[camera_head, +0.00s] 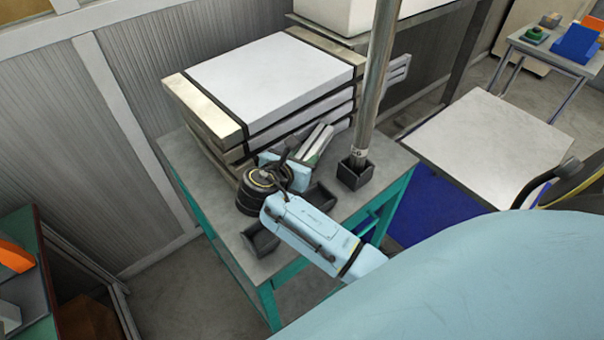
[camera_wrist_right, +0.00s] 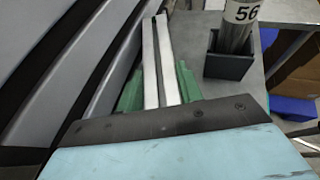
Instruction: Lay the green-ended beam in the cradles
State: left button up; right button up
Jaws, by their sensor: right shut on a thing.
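My right gripper (camera_head: 318,143) reaches over the table (camera_head: 225,218), beside a stack of flat slabs. In the right wrist view its two pale fingers (camera_wrist_right: 159,65) lie close together, with green parts on both outer sides. They are shut with only a narrow dark gap; what they hold is hidden. I cannot make out the green-ended beam for certain in either view. Black open-topped holders, perhaps the cradles, stand on the table: one near the front edge (camera_head: 262,241) and one (camera_head: 321,197) partly behind my arm. My left gripper is out of view.
A metal pole (camera_head: 373,95) marked 56 stands upright in a black socket (camera_head: 355,176), close right of my gripper. The banded slab stack (camera_head: 275,72) fills the table's back. A grey tabletop (camera_head: 490,145) stands at right. The table's front left is bare.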

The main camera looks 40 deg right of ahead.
jog(key=shift+f+b, duration=0.55)
jog(key=shift+f, duration=1.95)
jog(key=shift+f, duration=0.15)
jog(key=o, duration=0.9)
